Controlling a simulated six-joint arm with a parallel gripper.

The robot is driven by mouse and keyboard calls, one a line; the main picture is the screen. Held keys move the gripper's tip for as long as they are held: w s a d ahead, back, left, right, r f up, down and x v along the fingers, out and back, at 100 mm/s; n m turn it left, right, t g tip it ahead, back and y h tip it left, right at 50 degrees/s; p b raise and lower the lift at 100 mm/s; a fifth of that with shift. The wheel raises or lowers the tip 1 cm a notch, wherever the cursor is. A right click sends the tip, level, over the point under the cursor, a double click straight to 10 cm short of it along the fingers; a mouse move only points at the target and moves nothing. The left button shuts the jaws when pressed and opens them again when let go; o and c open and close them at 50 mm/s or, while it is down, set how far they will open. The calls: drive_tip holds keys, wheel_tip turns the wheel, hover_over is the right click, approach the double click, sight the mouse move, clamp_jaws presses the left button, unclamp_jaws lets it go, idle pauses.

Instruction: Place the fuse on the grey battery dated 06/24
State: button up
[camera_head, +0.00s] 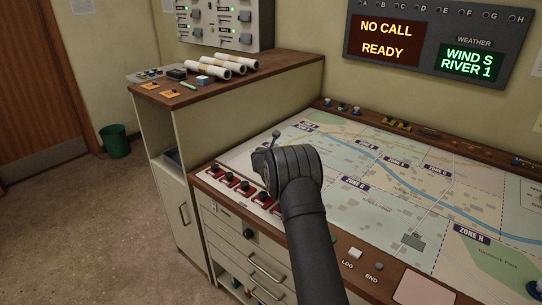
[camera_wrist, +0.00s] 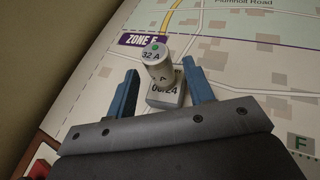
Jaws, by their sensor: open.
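The fuse, a pale cylinder marked "32 A" with a green dot (camera_wrist: 155,54), shows in the wrist view. It stands over the grey battery marked "06/24" (camera_wrist: 165,97) and appears to rest on its top. The battery is on the map beside the Zone F label. My gripper (camera_wrist: 160,71) is open, its blue fingers on either side of the fuse with visible gaps to both. Part of the battery's label is hidden by the fuse. In the head view, my dark wrist and arm cover this spot, and neither fuse nor battery can be made out.
The map desk (camera_head: 440,192) is mostly flat and clear to the right. A row of red-based switches (camera_head: 243,187) lines its left edge. A higher wooden counter (camera_head: 285,68) with paper rolls (camera_head: 228,65) stands behind left. A status display (camera_head: 430,45) hangs on the wall.

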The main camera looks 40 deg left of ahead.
drive_tip(key=v, duration=1.1)
drive_tip(key=shift+d, duration=0.1)
drive_tip(key=x, duration=1.2)
drive_tip(key=shift+s+r, duration=0.1)
drive_tip(key=shift+s, duration=0.05)
idle(0.4)
